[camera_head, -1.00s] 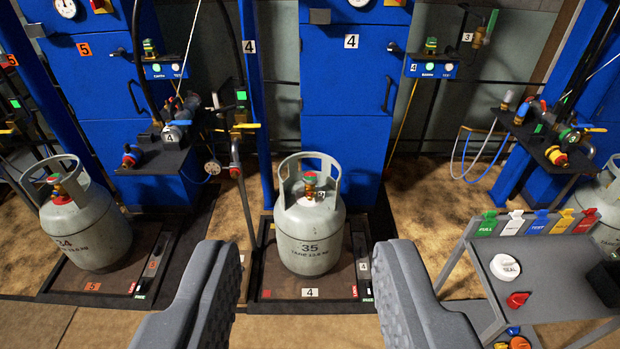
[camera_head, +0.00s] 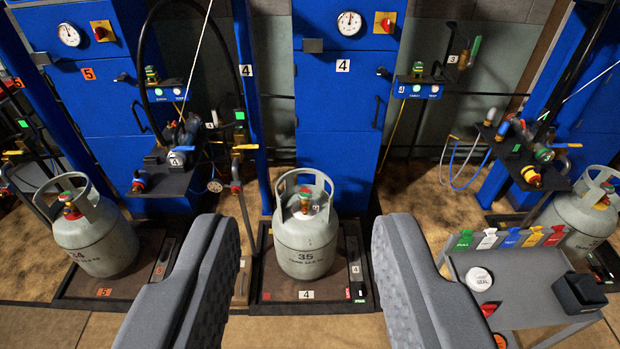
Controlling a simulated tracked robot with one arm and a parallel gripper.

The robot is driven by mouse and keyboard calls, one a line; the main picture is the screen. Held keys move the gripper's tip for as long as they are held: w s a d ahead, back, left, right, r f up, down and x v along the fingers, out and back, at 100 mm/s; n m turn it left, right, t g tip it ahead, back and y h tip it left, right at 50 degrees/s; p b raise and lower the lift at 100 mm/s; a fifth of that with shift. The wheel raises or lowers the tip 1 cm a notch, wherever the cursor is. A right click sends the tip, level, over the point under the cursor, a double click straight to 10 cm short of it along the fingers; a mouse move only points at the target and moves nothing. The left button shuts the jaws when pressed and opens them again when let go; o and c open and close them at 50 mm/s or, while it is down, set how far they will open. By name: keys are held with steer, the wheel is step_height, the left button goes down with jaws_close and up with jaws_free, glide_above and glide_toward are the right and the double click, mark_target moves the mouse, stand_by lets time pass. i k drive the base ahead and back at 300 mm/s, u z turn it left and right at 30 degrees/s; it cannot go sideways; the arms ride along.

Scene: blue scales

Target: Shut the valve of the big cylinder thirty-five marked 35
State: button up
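The grey cylinder marked 35 (camera_head: 303,248) stands upright on the scale platform marked 4 (camera_head: 272,283), in the middle of the view. Its valve (camera_head: 305,203), with red and green parts, sits on top inside the collar. Whether the valve is open or shut is too small to tell. My gripper (camera_head: 290,250) is open and empty, its two dark grey fingers wide apart in the foreground. The cylinder shows between and beyond the fingers, apart from them.
Cylinder 34 (camera_head: 92,245) stands on scale 5 at left. Another cylinder (camera_head: 578,222) stands at far right. A grey cart (camera_head: 520,290) with coloured tags is at the right front. Blue cabinets (camera_head: 340,120) stand behind. A hose shelf (camera_head: 165,178) juts out left of cylinder 35.

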mark_target(304, 194)
steer(key=z, duration=0.3)
steer(key=i, duration=2.45)
steer(key=u, duration=0.3)
